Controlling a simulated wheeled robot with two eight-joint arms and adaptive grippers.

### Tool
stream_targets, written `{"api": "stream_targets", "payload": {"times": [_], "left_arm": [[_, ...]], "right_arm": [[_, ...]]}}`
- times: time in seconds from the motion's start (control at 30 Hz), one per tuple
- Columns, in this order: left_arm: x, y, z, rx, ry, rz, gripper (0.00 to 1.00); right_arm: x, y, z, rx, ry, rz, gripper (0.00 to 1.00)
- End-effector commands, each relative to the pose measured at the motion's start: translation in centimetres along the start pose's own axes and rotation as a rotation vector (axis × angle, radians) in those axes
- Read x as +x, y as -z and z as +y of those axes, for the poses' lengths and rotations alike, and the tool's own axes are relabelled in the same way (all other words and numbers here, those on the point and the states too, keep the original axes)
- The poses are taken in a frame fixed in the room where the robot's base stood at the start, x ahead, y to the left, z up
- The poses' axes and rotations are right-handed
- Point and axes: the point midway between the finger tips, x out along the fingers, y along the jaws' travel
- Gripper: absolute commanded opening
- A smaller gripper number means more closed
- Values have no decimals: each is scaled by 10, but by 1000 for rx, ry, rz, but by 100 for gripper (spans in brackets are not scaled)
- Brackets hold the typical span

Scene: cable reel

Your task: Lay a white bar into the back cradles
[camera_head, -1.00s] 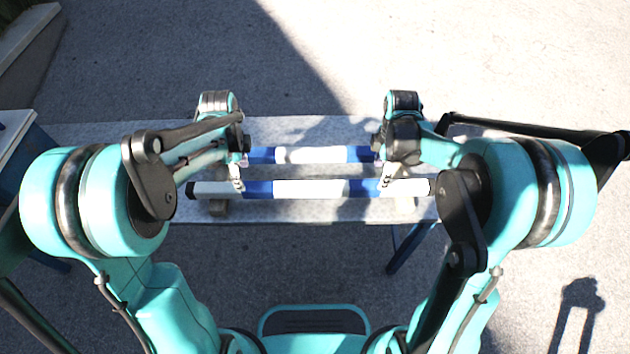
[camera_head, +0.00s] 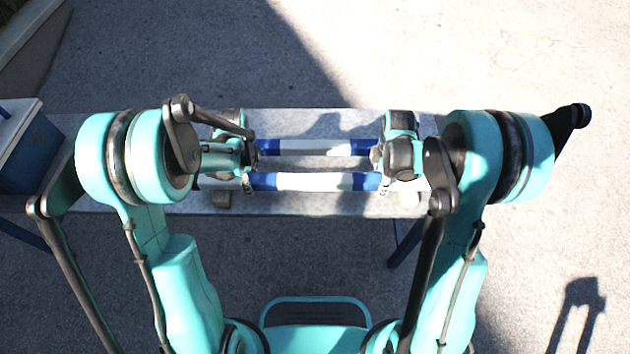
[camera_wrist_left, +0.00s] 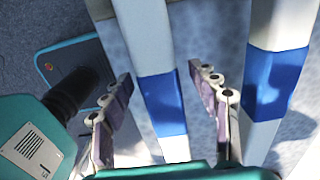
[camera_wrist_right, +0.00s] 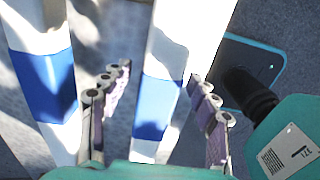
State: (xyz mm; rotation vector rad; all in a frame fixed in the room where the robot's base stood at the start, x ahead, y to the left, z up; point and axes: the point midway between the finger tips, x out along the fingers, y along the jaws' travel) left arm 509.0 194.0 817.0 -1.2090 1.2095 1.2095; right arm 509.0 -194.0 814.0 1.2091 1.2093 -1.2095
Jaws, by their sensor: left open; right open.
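Two white bars with blue bands lie crosswise over the bench. The front bar (camera_head: 315,181) is nearer to me and the back bar (camera_head: 315,147) lies behind it. My left gripper (camera_head: 248,180) is open at the front bar's left blue band; in the left wrist view its fingers stand on either side of that bar (camera_wrist_left: 160,105). My right gripper (camera_head: 383,182) is open at the right blue band, and the right wrist view shows its fingers on either side of the bar (camera_wrist_right: 155,105). The back bar also shows in the left wrist view (camera_wrist_left: 275,80). The back cradles are hidden by my arms.
The pale bench (camera_head: 330,206) runs crosswise in front of me. A blue box with a pale top (camera_head: 30,150) stands at the left.

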Motion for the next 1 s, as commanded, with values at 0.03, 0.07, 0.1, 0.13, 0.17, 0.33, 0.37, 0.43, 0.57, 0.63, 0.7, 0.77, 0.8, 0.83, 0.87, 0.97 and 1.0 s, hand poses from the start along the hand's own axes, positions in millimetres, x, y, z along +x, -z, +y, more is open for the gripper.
{"api": "stream_targets", "payload": {"times": [0.03,0.07,0.1,0.13,0.17,0.33,0.37,0.43,0.57,0.63,0.7,0.77,0.8,0.83,0.87,0.97,1.0], "left_arm": [[0,0,0,0,0,0,60],[0,0,0,0,0,0,60],[0,0,0,0,0,0,60],[0,0,0,0,0,0,60],[0,0,0,0,0,0,60],[0,0,0,0,0,0,16],[0,0,0,0,0,0,8],[0,0,0,0,0,0,0],[0,0,0,0,0,0,0],[0,0,0,0,0,0,0],[-1,0,0,0,0,0,0],[-1,0,0,0,0,0,0],[-2,0,0,0,0,0,0],[-3,0,0,0,0,0,0],[-4,0,0,0,0,0,0],[-10,0,0,0,0,0,0],[-13,0,0,0,0,0,0]], "right_arm": [[0,0,0,0,0,0,60],[0,0,0,0,0,0,60],[0,0,0,0,0,0,60],[0,0,0,0,0,0,60],[0,0,0,0,0,0,60],[0,0,0,0,0,0,16],[0,0,0,0,0,0,8],[0,0,0,0,0,0,0],[0,0,0,0,0,0,0],[0,0,0,0,0,0,0],[-1,0,0,0,0,0,0],[-1,0,0,0,-1,0,0],[-2,0,0,0,-1,0,0],[-3,0,0,0,0,0,0],[-4,0,0,0,0,0,0],[-10,0,0,0,0,0,0],[-13,0,0,0,0,0,0]]}}
